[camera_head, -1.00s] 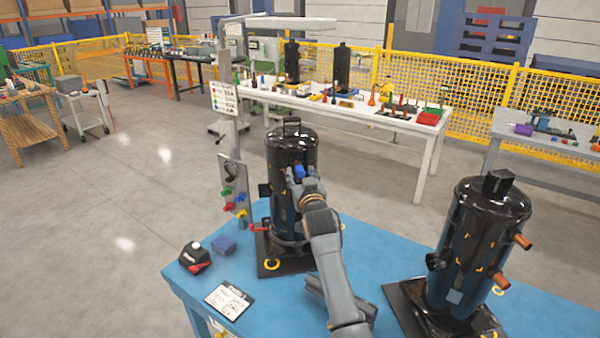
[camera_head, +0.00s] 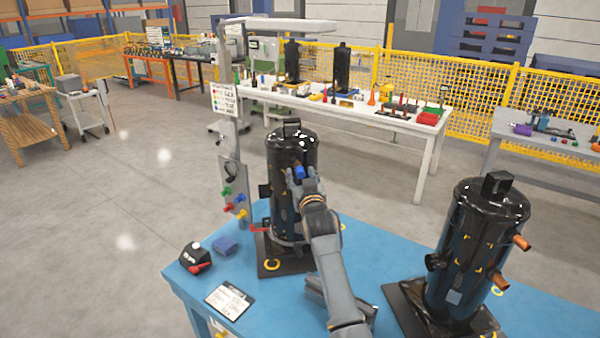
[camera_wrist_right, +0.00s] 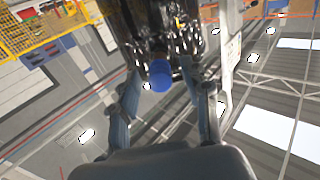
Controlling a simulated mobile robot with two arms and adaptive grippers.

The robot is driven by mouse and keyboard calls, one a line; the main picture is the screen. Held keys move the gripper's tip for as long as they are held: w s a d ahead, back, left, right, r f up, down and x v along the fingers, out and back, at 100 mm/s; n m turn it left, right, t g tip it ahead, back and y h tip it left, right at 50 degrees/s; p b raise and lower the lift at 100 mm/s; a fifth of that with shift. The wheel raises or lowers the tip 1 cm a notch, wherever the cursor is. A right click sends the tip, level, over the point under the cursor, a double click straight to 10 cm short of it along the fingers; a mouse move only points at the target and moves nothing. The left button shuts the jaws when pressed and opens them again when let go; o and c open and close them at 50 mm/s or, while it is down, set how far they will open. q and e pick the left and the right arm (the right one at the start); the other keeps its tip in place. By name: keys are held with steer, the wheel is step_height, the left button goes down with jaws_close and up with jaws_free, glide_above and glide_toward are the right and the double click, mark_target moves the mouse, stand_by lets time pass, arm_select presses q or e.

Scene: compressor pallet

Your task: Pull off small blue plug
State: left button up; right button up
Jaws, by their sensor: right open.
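The small blue plug (camera_head: 299,172) sits on the front of the left black compressor (camera_head: 290,148). In the right wrist view the blue plug (camera_wrist_right: 161,75) is on a short stub of the black compressor (camera_wrist_right: 150,25). My right gripper (camera_head: 304,180) is just in front of the plug. In the right wrist view its two fingers (camera_wrist_right: 165,88) are spread on either side of the plug, with gaps between. It is open and empty. My left gripper is not in view.
A second black compressor (camera_head: 478,245) with copper stubs stands at the right of the blue table (camera_head: 262,322). A board with coloured plugs (camera_head: 235,190), a blue block (camera_head: 225,246) and a black-and-red tool (camera_head: 196,258) are on the left.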

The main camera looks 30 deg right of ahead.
steer(key=shift+c, duration=0.4)
jaws_close()
steer(key=shift+s+a+f, duration=0.1)
steer(key=shift+s, duration=0.05)
steer(key=shift+p+v, duration=0.7)
steer(key=shift+v, duration=0.1)
steer(key=shift+p+v, duration=1.25)
steer(key=shift+v, duration=0.8)
